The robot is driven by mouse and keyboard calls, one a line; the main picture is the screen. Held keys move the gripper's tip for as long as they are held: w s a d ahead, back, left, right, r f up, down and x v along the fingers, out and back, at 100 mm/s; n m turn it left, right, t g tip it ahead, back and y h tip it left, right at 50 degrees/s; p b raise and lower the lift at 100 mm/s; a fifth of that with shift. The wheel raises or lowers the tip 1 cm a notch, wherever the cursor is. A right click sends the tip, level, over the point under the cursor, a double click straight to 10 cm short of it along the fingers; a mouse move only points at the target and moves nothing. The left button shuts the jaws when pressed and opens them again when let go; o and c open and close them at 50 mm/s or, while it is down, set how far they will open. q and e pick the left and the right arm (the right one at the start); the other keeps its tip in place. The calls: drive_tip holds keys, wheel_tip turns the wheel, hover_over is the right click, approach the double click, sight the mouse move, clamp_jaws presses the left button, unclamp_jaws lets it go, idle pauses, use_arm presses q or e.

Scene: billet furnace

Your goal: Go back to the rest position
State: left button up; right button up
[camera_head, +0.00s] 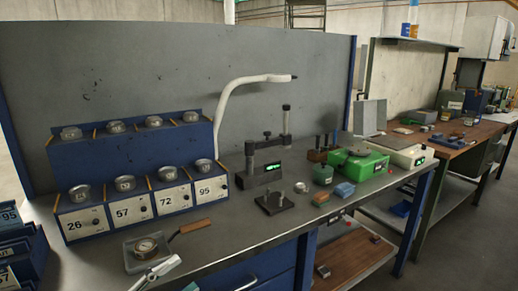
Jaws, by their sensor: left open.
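My left gripper (174,268) shows only in part at the bottom edge, left of the middle. It is open, with nothing seen between its fingers. It is just in front of a small shallow tray (128,260) that holds a round metal piece (146,247). A tool with a brown wooden handle (194,226) lies at the tray's right side. I cannot tell whether the gripper touches the tray. My right gripper is not in view.
A blue numbered rack (80,238) with several metal pieces stands at left. A dark gauge stand (262,178), a green device (358,165) and a white curved lamp (226,95) stand on the grey bench (235,238). Blue bins (20,262) are at far left. The bench's front middle is clear.

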use_arm(q)
drive_tip(key=s+a+f+n+t+y, duration=0.1)
drive_tip(key=a+f+n+y, duration=0.1)
drive_tip(key=f+n+y, duration=0.45)
drive_tip(key=s+a+f+n+t+y, duration=0.1)
drive_tip(key=a+f+n+y, duration=0.15)
drive_tip(key=f+n, duration=0.7)
drive_tip(key=s+f+n+g+y, duration=0.2)
drive_tip(key=s+f, duration=0.4)
drive_tip(key=f, duration=0.3)
drive_tip(key=s+d+f+n+g+y+p, duration=0.1)
drive_tip(key=s+f+n+g+y, duration=0.1)
drive_tip(key=s+f, duration=0.5)
wheel_tip(320, 180, down, 2)
drive_tip(key=shift+s+d+f+n+g, duration=0.3)
drive_tip(key=shift+n+g, duration=0.1)
drive_tip(key=shift+g, duration=0.2)
